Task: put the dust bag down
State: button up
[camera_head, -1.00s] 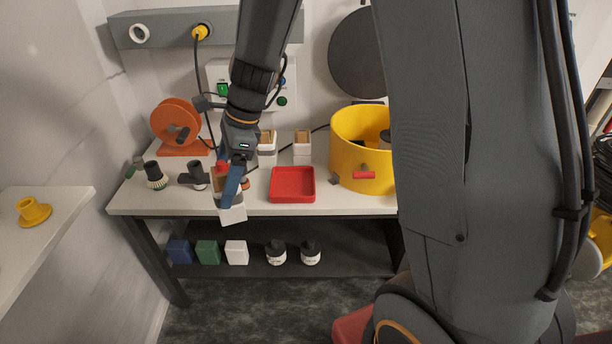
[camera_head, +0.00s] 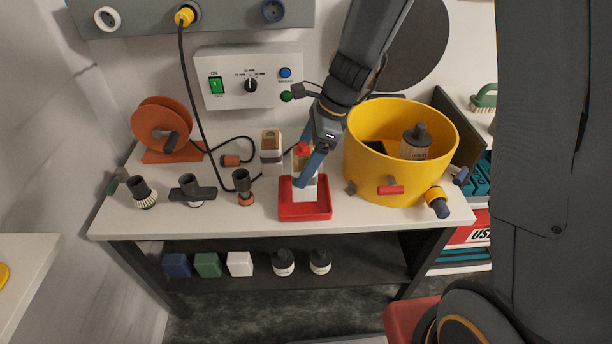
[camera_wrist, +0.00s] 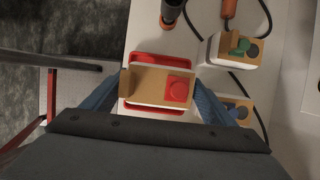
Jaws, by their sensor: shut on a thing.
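The dust bag (camera_head: 308,190) is white with a brown card top and a red round cap, and appears upright. My gripper (camera_head: 312,168) is shut on it, one blue finger on each side. The wrist view shows the card top of the dust bag (camera_wrist: 145,86) between the fingers of my gripper (camera_wrist: 156,95). The bag is in or just over the red tray (camera_head: 290,211), whose rim shows on two sides of it in the wrist view (camera_wrist: 158,57). I cannot tell whether its base touches the tray floor.
Another white bag with a card top (camera_head: 271,158) stands behind left. The yellow drum (camera_head: 400,175) is close on the right. Dark nozzles (camera_head: 192,192) stand left of the tray. An orange reel (camera_head: 160,128) and a black cable lie behind. The bench front edge is close.

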jog(key=shift+f, duration=2.3)
jog(key=o, duration=1.1)
jog(key=shift+f, duration=0.15)
jog(key=v, duration=1.2)
jog(key=shift+s+d+f+n+h, duration=0.3)
jog(key=shift+s+d+n+h, duration=0.45)
jog(key=shift+s+d+n, duration=1.55)
jog(key=shift+s+d+f+n+h, duration=0.25)
jog(key=shift+s+d+n+h, duration=0.7)
jog(key=shift+s+n, duration=2.3)
jog(key=shift+s+d+f+n+h, duration=0.4)
jog(key=shift+s+d+n, duration=1.55)
jog(key=shift+n, duration=1.7)
